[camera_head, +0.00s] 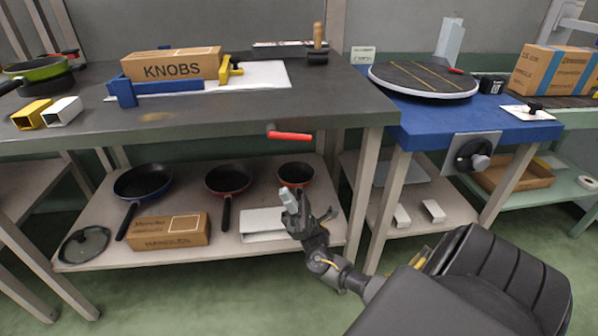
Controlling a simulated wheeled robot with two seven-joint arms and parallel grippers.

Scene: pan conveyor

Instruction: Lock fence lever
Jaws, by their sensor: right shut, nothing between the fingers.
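A red-handled lever (290,136) sticks out at the front edge of the dark worktable, its handle pointing right. A blue fence (165,88) lies on the tabletop along the KNOBS box, with a yellow block (226,70) at its right end. My right gripper (289,199) is shut and empty. It appears below the red lever in the picture, in front of the lower shelf, apart from the lever. My left gripper is not in view.
The KNOBS box (172,64) stands on the worktable (330,102). Pans (228,179) and a HANDLES box (168,231) are on the lower shelf. A blue table (425,118) with a round turntable (422,80) stands to the right. Green floor is free in front.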

